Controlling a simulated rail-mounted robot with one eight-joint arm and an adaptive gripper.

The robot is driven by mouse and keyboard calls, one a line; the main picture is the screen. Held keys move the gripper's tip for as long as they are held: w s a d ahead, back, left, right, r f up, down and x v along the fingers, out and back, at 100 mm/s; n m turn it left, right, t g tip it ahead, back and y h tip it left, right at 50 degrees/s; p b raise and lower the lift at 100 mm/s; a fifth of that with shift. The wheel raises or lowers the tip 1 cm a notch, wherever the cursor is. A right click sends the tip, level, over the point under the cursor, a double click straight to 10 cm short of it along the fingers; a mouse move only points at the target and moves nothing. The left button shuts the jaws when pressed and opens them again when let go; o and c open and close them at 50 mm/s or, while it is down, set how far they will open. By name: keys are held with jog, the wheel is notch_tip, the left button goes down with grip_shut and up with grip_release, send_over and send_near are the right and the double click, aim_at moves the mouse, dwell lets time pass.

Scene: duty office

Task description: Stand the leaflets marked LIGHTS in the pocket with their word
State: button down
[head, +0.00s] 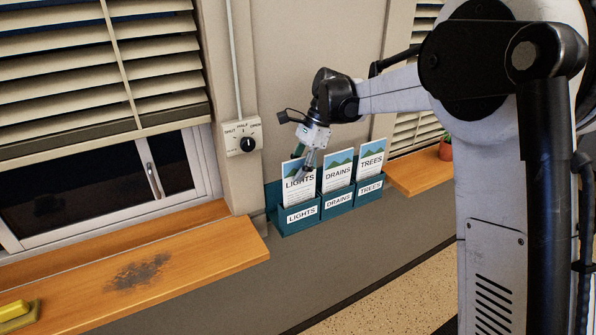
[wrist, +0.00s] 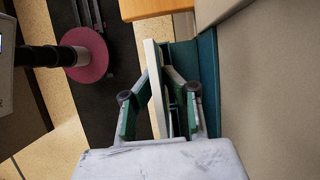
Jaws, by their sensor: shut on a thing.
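A teal rack (head: 316,222) with three pockets is on the wall, labelled LIGHTS, DRAINS and TREES from left to right. The LIGHTS leaflets (head: 297,188) are white with a blue and green picture on top. Their lower end is behind the front of the LIGHTS pocket (head: 299,215). My gripper (head: 307,168) is at their top and partly covers them. In the wrist view, my gripper (wrist: 157,84) is shut on the leaflets' pale edge (wrist: 154,75), beside the teal rack (wrist: 208,70). I cannot tell whether they touch the pocket's floor.
DRAINS leaflets (head: 337,175) and TREES leaflets (head: 371,160) stand in the other pockets. A dial plate (head: 241,137) is on the wall above left. A wooden sill (head: 190,255) with a dark stain is at left, another sill (head: 418,170) at right. A yellow object (head: 14,312) lies bottom left.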

jog(key=c, duration=1.8)
grip_release()
jog(key=v, duration=1.1)
jog(key=shift+d+r, duration=0.15)
jog(key=shift+r, duration=0.15)
jog(key=s+d+f+n+t+h+b, duration=0.1)
jog(key=s+d+n+t+b, duration=0.15)
jog(key=s+d, duration=0.45)
jog(key=s+d+f+n+t+h+b, duration=0.1)
jog(key=s+d+n+t+b, duration=0.15)
jog(key=s, duration=0.85)
jog(key=s+d+f+n+t+b, duration=0.1)
jog(key=s+d+f+n, duration=0.1)
jog(key=s+f, duration=0.2)
jog(key=s+d+f+n+t+h+b, duration=0.1)
jog(key=s+d+f+n+t+b, duration=0.1)
jog(key=s+f, duration=0.3)
jog(key=s+d+f+n+t+h+b, duration=0.1)
jog(key=s+d+f+n, duration=0.1)
jog(key=s+f, duration=0.3)
jog(key=shift+s+d+f+n+b, duration=0.1)
jog(key=shift+s+d+n+b, duration=0.15)
jog(key=shift+s, duration=0.25)
jog(key=shift+s+d+f+n+b, duration=0.1)
jog(key=shift+s+n, duration=0.25)
jog(key=shift+s, duration=0.15)
